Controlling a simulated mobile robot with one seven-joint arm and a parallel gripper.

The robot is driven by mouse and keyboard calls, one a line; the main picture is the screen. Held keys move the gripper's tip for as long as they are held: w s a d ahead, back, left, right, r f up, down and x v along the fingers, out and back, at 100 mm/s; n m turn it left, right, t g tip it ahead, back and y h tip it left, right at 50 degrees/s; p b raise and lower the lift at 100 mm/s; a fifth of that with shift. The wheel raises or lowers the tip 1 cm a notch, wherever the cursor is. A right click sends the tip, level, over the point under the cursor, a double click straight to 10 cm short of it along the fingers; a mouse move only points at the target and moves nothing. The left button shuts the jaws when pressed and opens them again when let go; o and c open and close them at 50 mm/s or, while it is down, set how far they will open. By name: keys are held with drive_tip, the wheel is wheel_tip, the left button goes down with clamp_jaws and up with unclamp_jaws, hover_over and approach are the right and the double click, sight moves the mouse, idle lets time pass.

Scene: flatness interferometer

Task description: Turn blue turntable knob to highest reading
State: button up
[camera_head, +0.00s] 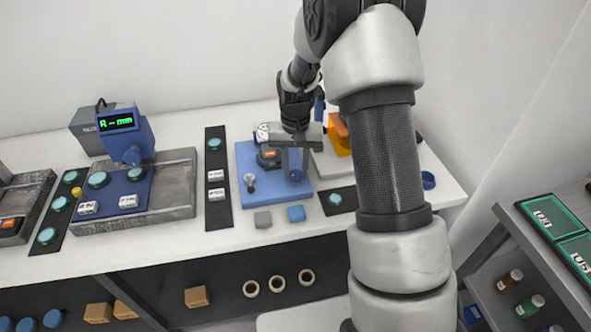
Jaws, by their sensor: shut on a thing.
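A blue base plate (247,205) lies on the white bench, near the middle of the picture. A blue upright part (294,166), which looks like the turntable knob, stands on it. My gripper (292,146) is right over this part and appears shut on it; the fingertips and exact contact are hard to make out. A blue display (117,122) at the left shows green characters that look like "R - mm".
A small metal lever (250,182) stands on the blue plate. An orange part (339,135) is behind right. A dark strip (218,215) with buttons is left. My arm hides the bench's right part.

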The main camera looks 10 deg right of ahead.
idle(0.4)
drive_tip(key=o, duration=1)
drive_tip(key=shift+o, duration=0.2)
drive_tip(key=shift+a, duration=0.1)
